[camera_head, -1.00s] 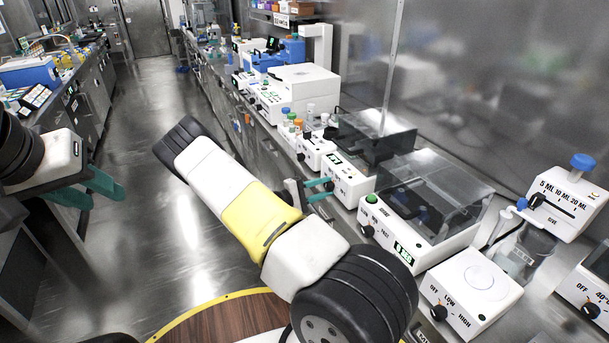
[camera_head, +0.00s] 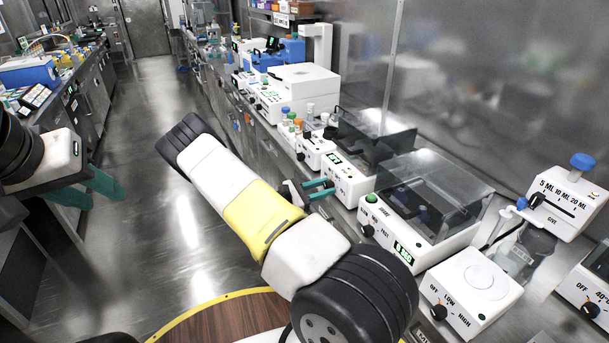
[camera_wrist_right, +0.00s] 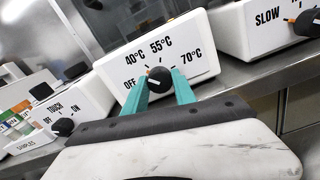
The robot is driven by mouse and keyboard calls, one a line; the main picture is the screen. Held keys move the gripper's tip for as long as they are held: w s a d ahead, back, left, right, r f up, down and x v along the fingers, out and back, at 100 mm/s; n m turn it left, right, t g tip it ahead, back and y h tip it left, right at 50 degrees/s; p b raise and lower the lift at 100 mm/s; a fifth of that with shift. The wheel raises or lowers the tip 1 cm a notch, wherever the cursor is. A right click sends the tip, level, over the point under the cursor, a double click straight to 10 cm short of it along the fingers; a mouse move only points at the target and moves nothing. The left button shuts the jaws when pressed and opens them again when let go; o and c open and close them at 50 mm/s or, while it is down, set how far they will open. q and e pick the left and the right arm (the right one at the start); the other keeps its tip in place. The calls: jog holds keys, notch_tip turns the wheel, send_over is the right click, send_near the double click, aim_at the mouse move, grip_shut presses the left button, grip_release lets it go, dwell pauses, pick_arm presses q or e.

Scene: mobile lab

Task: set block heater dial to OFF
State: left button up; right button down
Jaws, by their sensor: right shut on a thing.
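The block heater (camera_head: 352,186) is a white box with a small display on the right bench. In the right wrist view its front (camera_wrist_right: 190,52) reads OFF, 40°C, 55°C and 70°C around a black dial (camera_wrist_right: 158,80). An orange mark shows at the dial's upper left, on the 40°C side; the exact setting is hard to read. My right gripper (camera_head: 327,188) is shut on the dial, one teal finger on each side; it also shows in the right wrist view (camera_wrist_right: 159,84). My left gripper (camera_head: 105,188) is open and empty, away at the left over the floor.
A white device with a TOUCH/ON/OFF dial (camera_wrist_right: 62,126) stands left of the heater in the wrist view. A clear-lidded shaker (camera_head: 405,235) stands close on the other side. A stirrer (camera_head: 470,290) is nearer. The aisle floor (camera_head: 160,130) is clear.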

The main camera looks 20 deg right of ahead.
jog(key=n, duration=0.3)
jog(key=shift+n, duration=2.3)
jog(key=shift+f, duration=0.1)
jog(key=c, duration=1)
grip_release()
jog(key=a, duration=0.8)
jog(key=shift+s, duration=0.35)
